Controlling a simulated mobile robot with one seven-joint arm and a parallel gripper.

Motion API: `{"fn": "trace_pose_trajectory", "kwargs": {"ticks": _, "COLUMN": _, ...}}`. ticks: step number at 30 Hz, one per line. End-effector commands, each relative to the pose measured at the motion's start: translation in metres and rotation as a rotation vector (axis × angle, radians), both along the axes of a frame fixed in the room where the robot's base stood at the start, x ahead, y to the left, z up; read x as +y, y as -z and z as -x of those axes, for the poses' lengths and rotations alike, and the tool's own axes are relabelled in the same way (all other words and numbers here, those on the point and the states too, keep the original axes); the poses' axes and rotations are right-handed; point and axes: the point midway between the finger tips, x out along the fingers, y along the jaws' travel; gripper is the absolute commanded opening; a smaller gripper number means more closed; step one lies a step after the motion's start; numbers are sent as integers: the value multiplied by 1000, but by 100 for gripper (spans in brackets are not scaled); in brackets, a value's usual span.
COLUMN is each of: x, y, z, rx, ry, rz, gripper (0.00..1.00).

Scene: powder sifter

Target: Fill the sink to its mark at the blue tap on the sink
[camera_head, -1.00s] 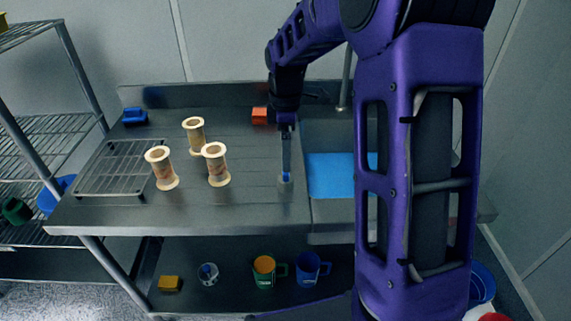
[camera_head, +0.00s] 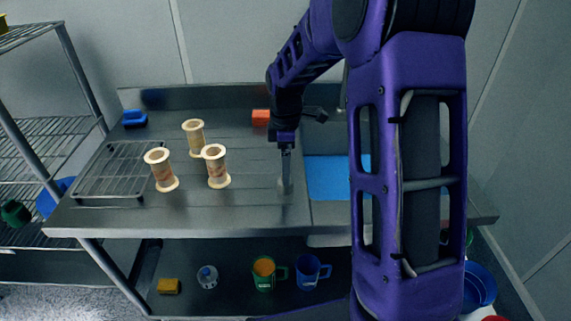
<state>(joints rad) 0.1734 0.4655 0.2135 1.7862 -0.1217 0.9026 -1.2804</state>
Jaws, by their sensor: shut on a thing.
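The sink (camera_head: 328,212) is set into the right part of the steel counter, partly hidden behind my arm. A flat bright blue surface (camera_head: 325,178) shows inside it; I cannot make out a mark or judge the level. My gripper (camera_head: 285,178) points straight down at the counter just left of the sink. It is shut on the blue tap, on a short grey base (camera_head: 284,188). The fingers now hide the tap's blue part.
Three cream spool-shaped containers (camera_head: 217,166) and a wire rack (camera_head: 122,168) stand on the left of the counter. An orange block (camera_head: 261,118) and a blue object (camera_head: 134,118) lie at the back. Mugs (camera_head: 308,271) stand on the lower shelf.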

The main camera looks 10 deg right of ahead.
Motion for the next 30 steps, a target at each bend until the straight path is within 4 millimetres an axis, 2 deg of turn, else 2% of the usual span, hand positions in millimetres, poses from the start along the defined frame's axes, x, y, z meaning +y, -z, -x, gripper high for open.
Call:
{"fn": "trace_pose_trajectory", "kwargs": {"ticks": 11, "x": 0, "y": -1, "z": 0, "rx": 0, "ry": 71, "rz": 0, "gripper": 34}}
{"fn": "trace_pose_trajectory", "kwargs": {"ticks": 30, "x": 0, "y": -1, "z": 0, "rx": -1, "ry": 482, "rz": -1, "gripper": 34}}
